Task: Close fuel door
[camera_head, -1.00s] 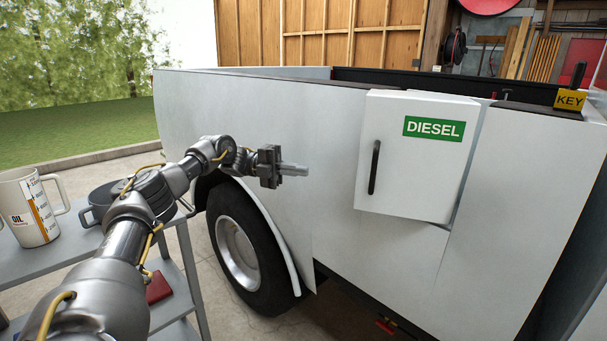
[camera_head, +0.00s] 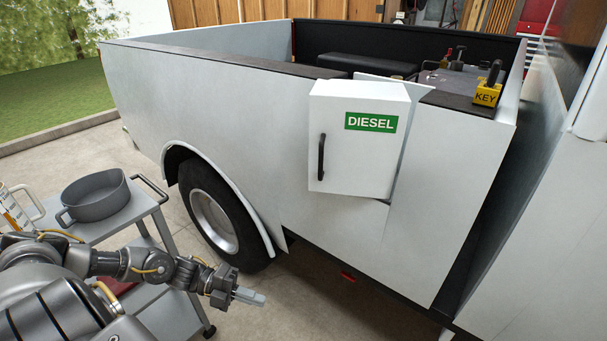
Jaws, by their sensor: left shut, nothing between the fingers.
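The fuel door (camera_head: 350,160) is a white panel with a green DIESEL label and a dark vertical handle (camera_head: 321,157) on its left side. It is on the side of the white truck bed (camera_head: 250,130) and stands out from the body panel; its exact angle is hard to tell. My left gripper (camera_head: 250,297) is shut and empty, low at the left, in front of the rear wheel and well apart from the door. My right gripper is not in view.
A grey cart (camera_head: 125,217) at the left carries a grey pan (camera_head: 95,200) and a white measuring jug (camera_head: 15,212). The wheel (camera_head: 213,218) is behind my left gripper. A yellow KEY block (camera_head: 487,94) sits on the bed's right rim.

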